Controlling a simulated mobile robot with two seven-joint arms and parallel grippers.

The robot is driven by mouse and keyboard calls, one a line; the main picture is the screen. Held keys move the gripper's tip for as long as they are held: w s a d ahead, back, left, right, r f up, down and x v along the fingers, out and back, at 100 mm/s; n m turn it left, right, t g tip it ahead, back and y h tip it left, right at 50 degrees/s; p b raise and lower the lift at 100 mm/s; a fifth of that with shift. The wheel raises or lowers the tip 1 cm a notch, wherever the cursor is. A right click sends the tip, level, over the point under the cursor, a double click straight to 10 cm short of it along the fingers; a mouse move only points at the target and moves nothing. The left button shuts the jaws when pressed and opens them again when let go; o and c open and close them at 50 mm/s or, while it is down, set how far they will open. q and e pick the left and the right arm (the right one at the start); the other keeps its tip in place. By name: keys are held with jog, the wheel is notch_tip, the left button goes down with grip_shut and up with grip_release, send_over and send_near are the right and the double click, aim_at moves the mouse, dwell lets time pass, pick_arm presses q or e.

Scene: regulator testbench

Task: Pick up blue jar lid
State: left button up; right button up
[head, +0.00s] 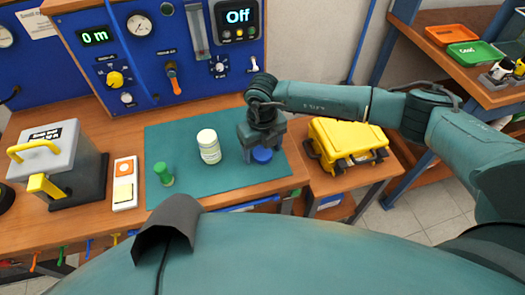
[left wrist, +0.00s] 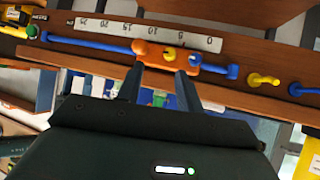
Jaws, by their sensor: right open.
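The blue jar lid (head: 262,156) lies on the green mat (head: 180,138), near its right edge. My right gripper (head: 262,147) is open and points down at the lid, partly covering it. I cannot tell whether its fingers touch the lid. A white jar (head: 209,147) without a blue lid on it stands upright on the mat, left of the gripper. My left gripper (left wrist: 158,78) shows only in the left wrist view, with its two fingers apart and nothing visible between them.
A green object (head: 163,174) stands at the mat's left edge. A grey box with yellow handles (head: 62,165) and a switch box (head: 125,184) are farther left. A yellow case (head: 346,143) sits right of the mat. A blue instrument panel (head: 160,50) rises behind.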

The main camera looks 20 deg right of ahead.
aim_at(262, 152)
pick_arm(q)
jog(key=shift+w+r, duration=0.1)
jog(key=shift+r, duration=0.15)
pick_arm(e)
jog(key=c, duration=1)
jog(key=shift+c, duration=0.3)
pick_arm(q)
jog(key=shift+d+f+b, duration=0.2)
jog(key=shift+b, duration=0.4)
pick_arm(e)
notch_tip(262, 152, up, 10)
